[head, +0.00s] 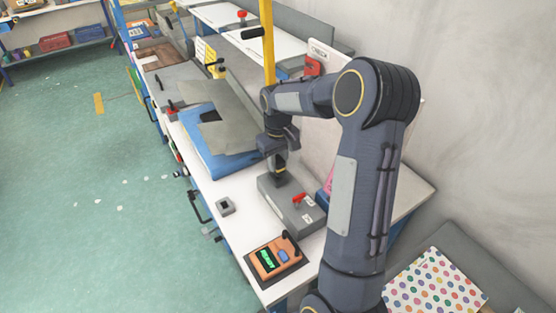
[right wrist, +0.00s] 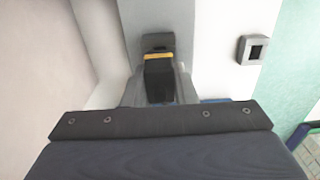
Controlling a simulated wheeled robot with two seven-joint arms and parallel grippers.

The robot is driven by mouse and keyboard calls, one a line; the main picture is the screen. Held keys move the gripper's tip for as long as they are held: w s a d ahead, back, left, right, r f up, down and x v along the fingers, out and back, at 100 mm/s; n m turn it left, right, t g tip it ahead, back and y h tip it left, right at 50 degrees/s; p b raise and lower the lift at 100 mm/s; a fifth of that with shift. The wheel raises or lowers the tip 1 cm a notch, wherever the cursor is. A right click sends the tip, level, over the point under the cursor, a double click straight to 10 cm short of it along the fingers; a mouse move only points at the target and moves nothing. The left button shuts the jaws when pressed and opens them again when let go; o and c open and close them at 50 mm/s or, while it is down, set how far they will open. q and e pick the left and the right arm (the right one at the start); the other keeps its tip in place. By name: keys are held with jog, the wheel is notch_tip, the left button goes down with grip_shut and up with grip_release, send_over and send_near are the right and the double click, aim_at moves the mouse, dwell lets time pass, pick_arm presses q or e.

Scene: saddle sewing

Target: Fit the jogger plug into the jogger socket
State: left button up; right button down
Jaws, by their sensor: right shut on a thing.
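The dark socket, which I take for the jogger socket (right wrist: 157,42), is on the box just past the plug's tip. The plug lines up with it, but I cannot tell whether they touch or the plug is partly in. The fingers hide part of the plug. My left gripper is out of view.
A small grey square holder (head: 225,206) with a dark opening stands left of the box. A red switch (head: 299,198) is on the box. An orange device (head: 275,258) with a green display lies at the front. Grey sheets (head: 225,115) on a blue piece lie behind.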

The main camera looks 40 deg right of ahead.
jog(key=shift+f+b, duration=0.85)
jog(key=shift+f, duration=0.45)
jog(key=c, duration=1.1)
grip_release()
notch_tip(320, 180, up, 8)
jog(key=shift+f+b, duration=0.25)
jog(key=shift+b, duration=0.2)
jog(key=shift+r, duration=0.15)
